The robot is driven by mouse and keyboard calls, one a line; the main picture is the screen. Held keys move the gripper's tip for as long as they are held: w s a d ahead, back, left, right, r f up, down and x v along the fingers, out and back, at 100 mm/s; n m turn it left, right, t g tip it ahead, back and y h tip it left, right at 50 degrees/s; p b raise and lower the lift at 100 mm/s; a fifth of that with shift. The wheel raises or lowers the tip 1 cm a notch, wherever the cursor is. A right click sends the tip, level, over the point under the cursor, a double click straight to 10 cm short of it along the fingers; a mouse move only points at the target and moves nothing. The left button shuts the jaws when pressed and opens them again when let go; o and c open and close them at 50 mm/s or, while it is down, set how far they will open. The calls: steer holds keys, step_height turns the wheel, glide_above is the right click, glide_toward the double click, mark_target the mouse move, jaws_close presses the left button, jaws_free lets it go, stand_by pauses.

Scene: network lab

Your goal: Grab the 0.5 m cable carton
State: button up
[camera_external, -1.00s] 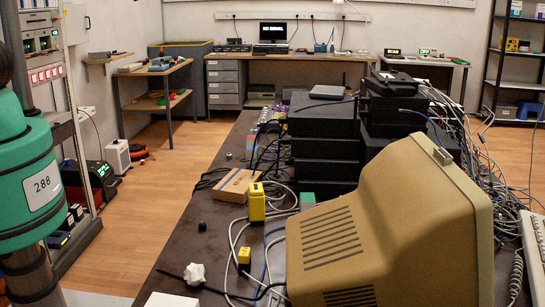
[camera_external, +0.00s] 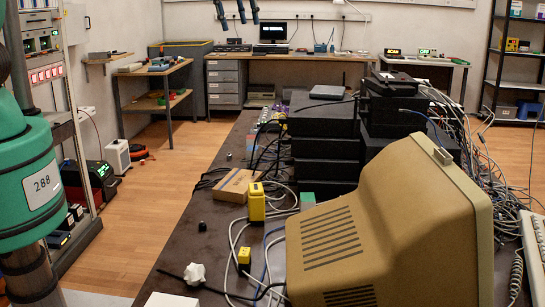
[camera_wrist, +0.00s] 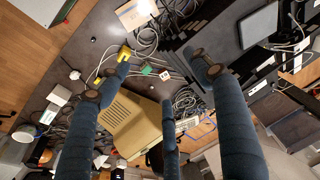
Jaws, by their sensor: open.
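A small brown cardboard carton (camera_external: 237,185) lies on the dark bench, left of the stacked black boxes; its label is too small to read. It also shows in the wrist view (camera_wrist: 136,13), cut by the top edge. My gripper (camera_external: 237,17) hangs in at the top edge of the external view, fingers pointing down, high above and apart from the carton.
A big beige monitor (camera_external: 385,235) fills the near bench. Stacked black boxes (camera_external: 325,145) stand right of the carton. Yellow blocks (camera_external: 256,203) and loose cables lie close to it. A white knobbly piece (camera_external: 195,273) lies nearer. The bench's left strip is mostly clear.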

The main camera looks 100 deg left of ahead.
steer(key=w+a+f, duration=0.3)
steer(key=a+f, duration=0.4)
steer(key=a, duration=0.3)
steer(key=g+h, duration=0.1)
steer(key=g, duration=0.1)
glide_above(252, 137)
steer(key=a, duration=0.1)
step_height(252, 137, down, 26)
steer(key=shift+s+f, duration=0.15)
steer(key=shift+f, duration=0.05)
steer(key=shift+f, duration=4.35)
steer(key=shift+f, duration=0.1)
steer(key=shift+d+f, duration=0.2)
steer(key=shift+f, duration=2.25)
